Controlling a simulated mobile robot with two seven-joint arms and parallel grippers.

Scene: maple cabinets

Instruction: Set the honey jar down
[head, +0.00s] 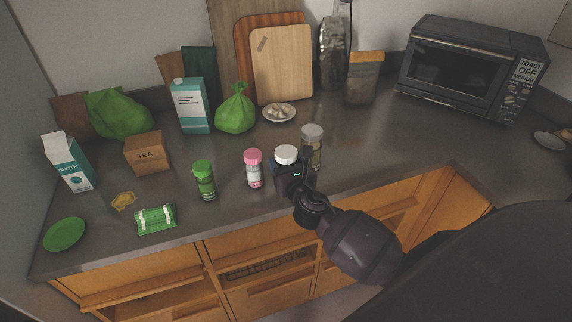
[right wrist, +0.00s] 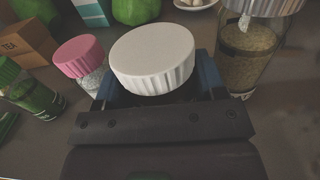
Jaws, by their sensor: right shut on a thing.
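A jar with a ribbed white lid (head: 286,154), which I take for the honey jar, is between the fingers of my right gripper (head: 290,175). In the right wrist view its lid (right wrist: 152,58) fills the space between the two fingers, and the gripper is shut on it. The gripper hides its body, so its contents and label do not show. The jar is upright, over the front part of the grey counter (head: 225,150). I cannot tell whether its base touches the counter. My left gripper is not in view.
A pink-lidded jar (head: 253,168) stands close on the left, a tall grain jar (head: 312,148) close on the right. A green-lidded jar (head: 204,180) is further left. A small plate (head: 279,113) lies behind. Counter right of the grain jar, before the toaster oven (head: 465,70), is clear.

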